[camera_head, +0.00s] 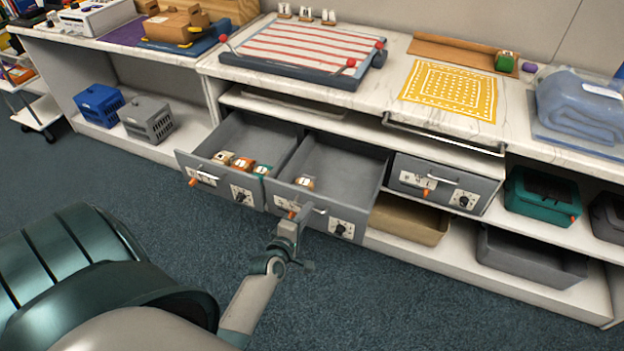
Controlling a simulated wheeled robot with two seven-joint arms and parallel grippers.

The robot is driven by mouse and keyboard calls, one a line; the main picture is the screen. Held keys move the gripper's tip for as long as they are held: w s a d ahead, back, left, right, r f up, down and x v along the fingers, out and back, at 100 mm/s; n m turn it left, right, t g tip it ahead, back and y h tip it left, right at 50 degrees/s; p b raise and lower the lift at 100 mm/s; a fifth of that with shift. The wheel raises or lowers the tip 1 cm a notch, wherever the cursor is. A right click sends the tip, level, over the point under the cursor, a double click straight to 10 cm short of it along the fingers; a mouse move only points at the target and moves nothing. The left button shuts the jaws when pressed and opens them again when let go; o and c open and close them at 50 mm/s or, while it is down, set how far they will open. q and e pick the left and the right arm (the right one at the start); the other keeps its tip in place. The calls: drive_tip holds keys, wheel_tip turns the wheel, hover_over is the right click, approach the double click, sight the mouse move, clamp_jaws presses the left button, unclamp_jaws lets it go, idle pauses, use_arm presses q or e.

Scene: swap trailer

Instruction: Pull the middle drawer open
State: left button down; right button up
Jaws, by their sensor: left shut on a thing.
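The middle drawer (336,205) is a grey drawer under the marble counter. The right drawer (440,185) is shut or nearly so. My right gripper is not in view.
Above, the counter bears a striped board (305,48), a yellow patterned cloth (450,90) and folded blue fabric (585,105). A tan bin (408,220), a grey bin (530,258) and a teal case (540,195) sit on the shelves. The floor in front is clear.

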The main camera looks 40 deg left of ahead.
use_arm(q)
drive_tip(key=shift+s+d, duration=0.2)
drive_tip(key=shift+s, duration=0.4)
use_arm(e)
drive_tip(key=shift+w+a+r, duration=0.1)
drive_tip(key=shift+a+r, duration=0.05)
use_arm(q)
drive_tip(key=c, duration=1.9)
unclamp_jaws()
drive_tip(key=shift+o, duration=0.2)
drive_tip(key=shift+s, duration=0.1)
